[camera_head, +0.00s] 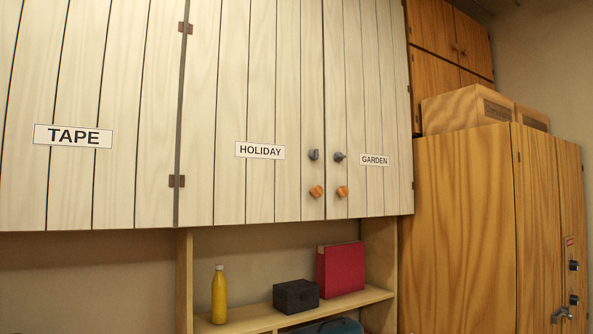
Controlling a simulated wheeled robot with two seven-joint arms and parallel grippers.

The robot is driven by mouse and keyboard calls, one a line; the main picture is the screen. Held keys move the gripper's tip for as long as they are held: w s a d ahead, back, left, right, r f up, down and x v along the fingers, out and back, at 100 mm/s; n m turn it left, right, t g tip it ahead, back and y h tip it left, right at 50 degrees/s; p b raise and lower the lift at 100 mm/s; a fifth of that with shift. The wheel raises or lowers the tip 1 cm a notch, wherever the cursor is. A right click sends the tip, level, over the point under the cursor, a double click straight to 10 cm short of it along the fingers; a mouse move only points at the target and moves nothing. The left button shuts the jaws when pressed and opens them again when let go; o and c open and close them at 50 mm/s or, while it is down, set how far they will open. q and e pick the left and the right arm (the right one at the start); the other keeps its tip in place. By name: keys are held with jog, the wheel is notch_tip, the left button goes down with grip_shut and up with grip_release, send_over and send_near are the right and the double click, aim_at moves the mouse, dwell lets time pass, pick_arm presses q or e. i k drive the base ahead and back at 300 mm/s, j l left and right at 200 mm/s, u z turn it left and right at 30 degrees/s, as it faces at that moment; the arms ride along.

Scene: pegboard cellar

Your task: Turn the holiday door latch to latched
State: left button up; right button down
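The pale plank holiday door (232,70) carries a white HOLIDAY label (260,150) and hangs in the upper cabinet. It looks closed, level with the garden door (367,80) on its right. Near its right edge is a small grey fitting (313,155), which looks like the latch and seems to stand upright. An orange wooden knob (316,191) sits just below it. The fitting is too small to tell for certain whether it is latched. Neither of my grippers is in view.
The garden door has its own grey fitting (339,157) and orange knob (341,191) close by. A TAPE door (85,180) is at left. Below, a shelf (250,320) holds a yellow bottle (219,298), dark box (296,296) and red binder (341,269). A wooden cabinet (460,220) stands right.

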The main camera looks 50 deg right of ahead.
aim_at(314, 154)
jog(key=z, duration=1.65)
